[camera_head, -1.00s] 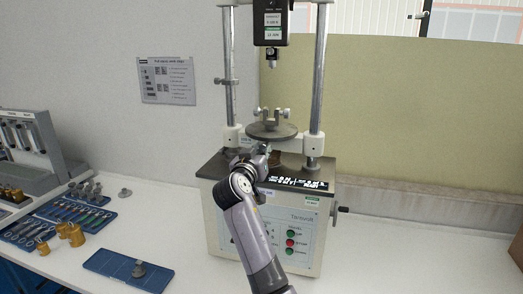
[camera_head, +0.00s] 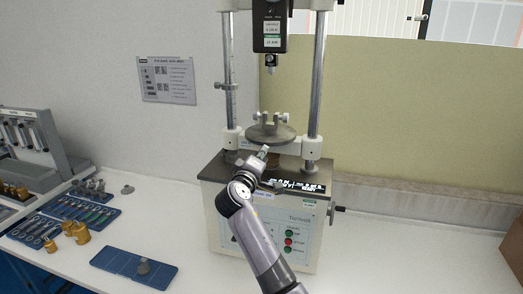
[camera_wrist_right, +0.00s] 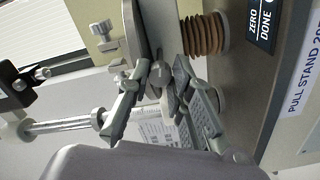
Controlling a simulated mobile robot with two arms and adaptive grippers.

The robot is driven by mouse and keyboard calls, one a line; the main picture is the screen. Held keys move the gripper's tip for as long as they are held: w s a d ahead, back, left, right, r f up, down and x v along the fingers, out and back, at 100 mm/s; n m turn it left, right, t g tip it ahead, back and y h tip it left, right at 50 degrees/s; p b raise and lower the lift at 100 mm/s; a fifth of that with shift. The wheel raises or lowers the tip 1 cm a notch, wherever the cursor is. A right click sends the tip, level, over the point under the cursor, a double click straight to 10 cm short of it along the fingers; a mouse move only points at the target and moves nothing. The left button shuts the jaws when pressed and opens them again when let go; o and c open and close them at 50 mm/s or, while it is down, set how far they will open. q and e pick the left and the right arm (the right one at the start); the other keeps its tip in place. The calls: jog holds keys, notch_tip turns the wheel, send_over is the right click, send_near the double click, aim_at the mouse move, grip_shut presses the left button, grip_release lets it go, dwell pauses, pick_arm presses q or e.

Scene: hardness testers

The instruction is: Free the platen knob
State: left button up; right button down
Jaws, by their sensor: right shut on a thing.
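The round grey platen (camera_head: 270,133) sits in the middle of the test stand (camera_head: 265,222), with a clamp fixture (camera_head: 272,119) on top. My right gripper (camera_head: 264,150) reaches up to the platen's front edge. In the right wrist view my right gripper (camera_wrist_right: 163,80) has its fingers closed around a small grey knob (camera_wrist_right: 163,96) beside the platen (camera_wrist_right: 158,28). The fingers partly hide the knob. In the head view the knob is hidden or too small to tell. My left gripper is not in view.
Two upright columns (camera_head: 317,90) flank the platen, and a probe head (camera_head: 270,28) hangs above. A crank (camera_head: 338,209) sticks out at right. A copper-coloured bellows (camera_wrist_right: 205,35) is close to the gripper. Blue trays (camera_head: 135,268) lie on the bench at left.

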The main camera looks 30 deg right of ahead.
jog(key=n+p, duration=0.8)
jog(key=n, duration=0.4)
jog(key=shift+r, duration=0.15)
jog(key=shift+n, duration=0.9)
jog(key=n, duration=0.5)
jog(key=shift+a+f+n, duration=0.1)
jog(key=shift+f+n, duration=0.1)
jog(key=shift+n, duration=0.2)
jog(key=shift+f, duration=0.1)
jog(key=c, duration=1.8)
grip_release()
jog(key=o, duration=0.4)
jog(key=shift+c, duration=0.2)
